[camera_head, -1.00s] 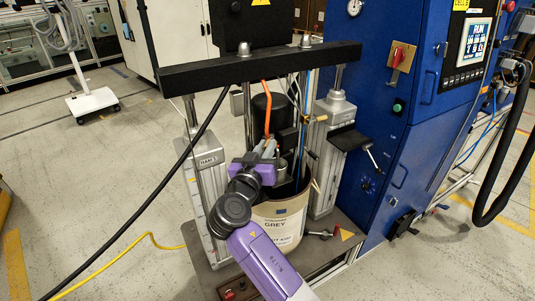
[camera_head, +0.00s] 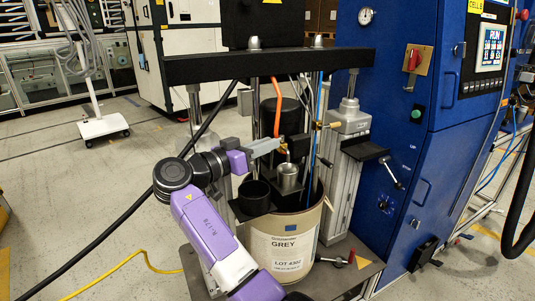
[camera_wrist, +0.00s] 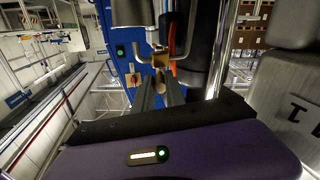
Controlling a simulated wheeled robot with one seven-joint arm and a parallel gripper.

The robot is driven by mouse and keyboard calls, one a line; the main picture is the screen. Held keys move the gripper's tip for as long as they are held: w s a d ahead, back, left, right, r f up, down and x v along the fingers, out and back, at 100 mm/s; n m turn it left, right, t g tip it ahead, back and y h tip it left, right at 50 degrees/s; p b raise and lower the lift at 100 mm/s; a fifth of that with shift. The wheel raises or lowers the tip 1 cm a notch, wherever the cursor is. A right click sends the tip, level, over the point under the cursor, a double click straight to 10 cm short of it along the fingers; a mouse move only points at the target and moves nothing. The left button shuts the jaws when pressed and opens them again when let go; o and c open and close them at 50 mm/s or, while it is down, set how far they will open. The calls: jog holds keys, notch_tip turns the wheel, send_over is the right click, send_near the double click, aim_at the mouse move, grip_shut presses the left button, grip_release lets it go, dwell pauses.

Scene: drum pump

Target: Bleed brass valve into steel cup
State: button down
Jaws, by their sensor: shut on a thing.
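My gripper (camera_head: 274,146) reaches in from the left above the drum, its jaws shut on the brass valve. In the wrist view the valve (camera_wrist: 160,60) shows as a small brass block with bent steel rods beside it, at the tips of my gripper (camera_wrist: 158,88). The steel cup (camera_head: 288,178) stands upright on a black holder at the drum's mouth, just below and slightly right of the gripper tips. A thin bent spout (camera_head: 288,156) comes down over the cup. The inside of the cup and any flow are too small to tell.
A black cup (camera_head: 255,194) sits left of the steel cup. The beige drum (camera_head: 286,245) stands below, between pump columns (camera_head: 347,150). An orange hose (camera_head: 277,105) and a second brass fitting (camera_head: 321,125) are close by. The blue cabinet (camera_head: 400,160) bounds the right.

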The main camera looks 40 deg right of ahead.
dwell(0.4)
jog(key=c, duration=1.4)
grip_release()
jog(key=shift+w+a, duration=0.15)
jog(key=shift+a, duration=1.8)
jog(key=shift+w+a, duration=0.1)
jog(key=shift+a, duration=1.85)
